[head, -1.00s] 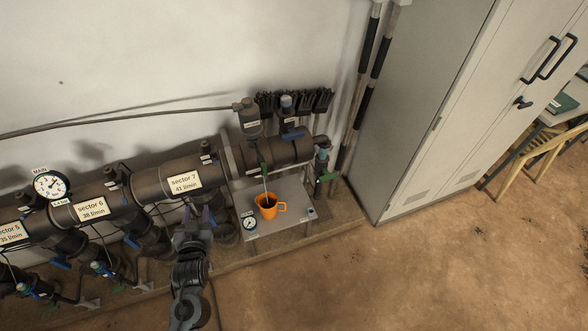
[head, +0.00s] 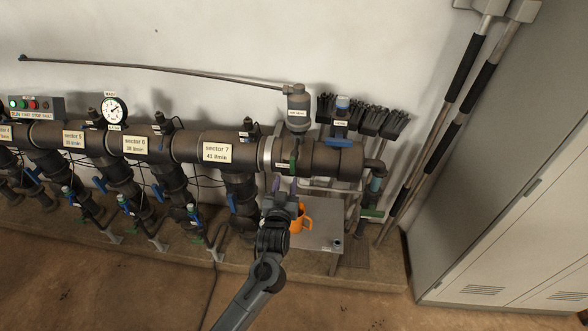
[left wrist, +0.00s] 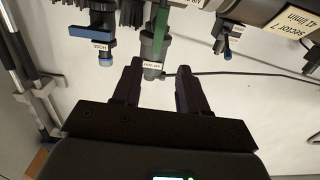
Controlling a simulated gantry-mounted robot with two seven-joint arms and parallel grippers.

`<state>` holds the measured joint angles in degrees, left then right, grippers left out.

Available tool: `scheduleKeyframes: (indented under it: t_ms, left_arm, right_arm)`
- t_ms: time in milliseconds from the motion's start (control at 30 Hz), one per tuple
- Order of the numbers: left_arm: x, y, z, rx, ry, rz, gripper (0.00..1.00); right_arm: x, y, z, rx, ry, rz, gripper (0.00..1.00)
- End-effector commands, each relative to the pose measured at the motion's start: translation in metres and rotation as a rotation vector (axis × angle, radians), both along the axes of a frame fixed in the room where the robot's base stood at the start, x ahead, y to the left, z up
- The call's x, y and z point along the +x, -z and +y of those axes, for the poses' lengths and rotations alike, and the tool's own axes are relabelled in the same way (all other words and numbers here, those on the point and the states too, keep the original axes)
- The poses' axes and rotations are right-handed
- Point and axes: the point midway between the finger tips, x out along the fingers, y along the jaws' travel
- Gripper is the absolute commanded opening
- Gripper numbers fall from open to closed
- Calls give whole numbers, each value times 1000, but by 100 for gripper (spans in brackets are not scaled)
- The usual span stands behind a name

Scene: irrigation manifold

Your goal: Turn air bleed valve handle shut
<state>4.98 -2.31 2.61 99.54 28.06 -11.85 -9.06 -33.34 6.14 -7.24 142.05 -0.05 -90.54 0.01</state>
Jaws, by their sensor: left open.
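The grey air bleed body (head: 298,107), a capped cylinder with a small label, stands on top of the main pipe's right end. A small green handle (head: 292,162) sits on the pipe below it. In the left wrist view the grey labelled body (left wrist: 152,48) shows just beyond the fingers, with the green handle (left wrist: 161,20) at the top edge. My left gripper (head: 280,186) is open and empty, below the green handle and apart from it. Its two dark fingers (left wrist: 158,75) show spread in the left wrist view. My right gripper is not in view.
An orange mug (head: 305,219) stands on a small grey table (head: 318,238), partly behind my left gripper. A blue-handled valve (head: 340,142) is right of the air bleed body; brushes (head: 370,118) hang behind. Poles (head: 445,115) and a grey cabinet (head: 500,200) stand at the right.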

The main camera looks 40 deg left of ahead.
Motion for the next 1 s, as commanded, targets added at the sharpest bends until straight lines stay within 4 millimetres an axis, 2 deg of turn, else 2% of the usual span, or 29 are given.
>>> scheduleKeyframes:
  t_ms: [167, 700, 1000]
  left_arm:
    - [13, -1, 7, 1, 1, -6, 43]
    - [82, 0, 46, 1, 0, -6, 43]
    - [94, -1, 53, 0, 1, -6, 43]
  right_arm:
    - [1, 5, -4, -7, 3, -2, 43]
    - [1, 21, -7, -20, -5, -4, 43]
    - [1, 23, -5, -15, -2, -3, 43]
